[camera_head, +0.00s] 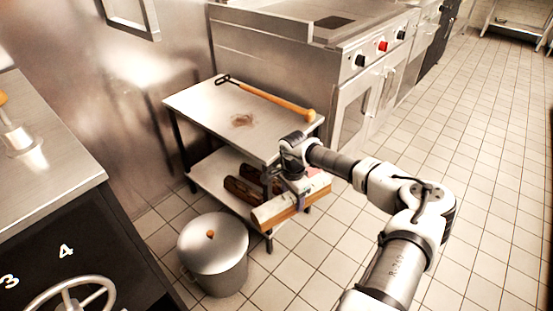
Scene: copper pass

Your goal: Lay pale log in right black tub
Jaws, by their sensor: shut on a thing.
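The pale log (264,217) is a long split piece with a whitish top and an orange-brown side. It lies level at the front of the low steel table, in front of its lower shelf. My gripper (291,195) comes down over its middle and is shut on it; the fingertips are mostly hidden. I cannot tell whether the log touches the shelf or hangs just clear of it. I cannot make out a black tub for certain in this view.
Dark brown logs (241,189) lie on the lower shelf (207,180). A long wooden-handled tool (270,97) lies on the table top (205,107). A lidded steel pot (213,245) stands left. A black cabinet (112,240) is front left. Tiled floor is open on the right.

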